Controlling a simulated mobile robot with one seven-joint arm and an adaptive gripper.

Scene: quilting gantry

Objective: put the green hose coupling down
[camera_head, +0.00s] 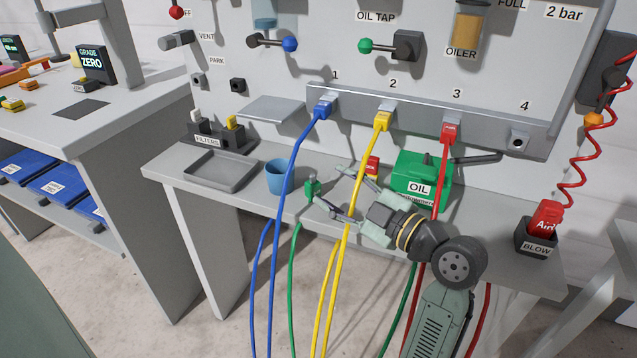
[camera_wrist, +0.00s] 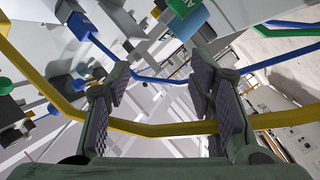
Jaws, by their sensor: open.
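The green hose coupling (camera_head: 311,188) is in the head view near the front edge of the grey shelf (camera_head: 255,205), right of the blue cup. Its green hose (camera_head: 294,270) hangs down in front of the shelf. I cannot tell whether the coupling touches the shelf. My gripper (camera_head: 329,187) is open, its fingers spread and pointing left toward the coupling, which is near the fingertips and not clasped. In the wrist view my open gripper (camera_wrist: 160,95) has a yellow hose (camera_wrist: 165,129) crossing the view at its fingers.
A blue cup (camera_head: 280,177) and a grey tray (camera_head: 222,170) stand left on the shelf. A green oil can (camera_head: 405,180) stands behind my gripper. Blue (camera_head: 281,185), yellow and red (camera_head: 442,185) hoses hang from the numbered panel (camera_head: 425,112), near my arm. Port 4 is empty.

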